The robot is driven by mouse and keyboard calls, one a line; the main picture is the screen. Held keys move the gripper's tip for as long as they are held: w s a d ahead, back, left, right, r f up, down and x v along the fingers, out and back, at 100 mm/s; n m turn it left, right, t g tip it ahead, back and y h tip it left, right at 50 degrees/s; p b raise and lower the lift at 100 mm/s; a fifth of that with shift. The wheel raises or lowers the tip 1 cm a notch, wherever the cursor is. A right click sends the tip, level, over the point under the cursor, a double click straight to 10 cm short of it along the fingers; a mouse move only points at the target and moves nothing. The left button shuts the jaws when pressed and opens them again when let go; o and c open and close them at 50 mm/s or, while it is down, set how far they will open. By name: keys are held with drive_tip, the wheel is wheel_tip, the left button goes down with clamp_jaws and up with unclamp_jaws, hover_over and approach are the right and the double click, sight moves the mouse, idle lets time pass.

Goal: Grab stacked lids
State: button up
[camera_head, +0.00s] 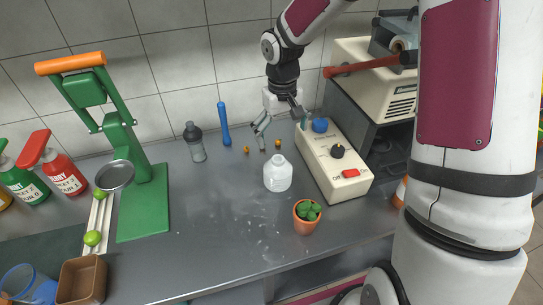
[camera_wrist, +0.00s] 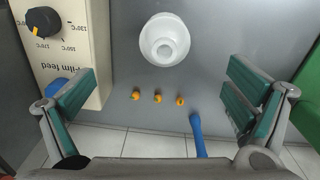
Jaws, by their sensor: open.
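Three small orange pieces, which look like lids, lie apart in a row on the grey counter in the wrist view: a left lid (camera_wrist: 134,94), a middle lid (camera_wrist: 158,98) and a right lid (camera_wrist: 180,100). I see no stack. In the head view one lid (camera_head: 246,150) and another lid (camera_head: 277,143) show; the third is hidden or hard to make out by a finger. My gripper (camera_head: 283,122) is open and empty above the counter near them. In the wrist view the gripper (camera_wrist: 162,88) has its green-padded fingers wide apart on either side of the row.
An open white bottle (camera_head: 278,174) stands near the lids. A blue rod (camera_head: 224,125) and a grey bottle (camera_head: 194,143) are to the left. The control box (camera_head: 333,160) is close on the right, a potted plant (camera_head: 307,216) in front, a green press (camera_head: 143,205) far left.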

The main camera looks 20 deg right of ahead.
sight(278, 160)
drive_tip(key=shift+w+a+f, duration=0.15)
drive_tip(key=shift+w+f, duration=0.05)
drive_tip(key=shift+f, duration=0.3)
drive_tip(key=shift+w+a+f, duration=0.1)
drive_tip(key=shift+w+f, duration=0.1)
drive_tip(key=shift+f, duration=0.3)
wheel_tip(278, 160, down, 8)
drive_tip(key=shift+r, duration=0.1)
drive_tip(key=shift+w+f+p, duration=0.15)
drive_tip(key=shift+f+p, duration=0.15)
drive_tip(key=shift+f, duration=1.25)
drive_tip(key=shift+w+f+p, duration=0.1)
drive_tip(key=shift+f+p, duration=0.2)
drive_tip(key=shift+f, duration=1.2)
drive_tip(key=shift+c, duration=0.4)
drive_tip(key=c, duration=1.1)
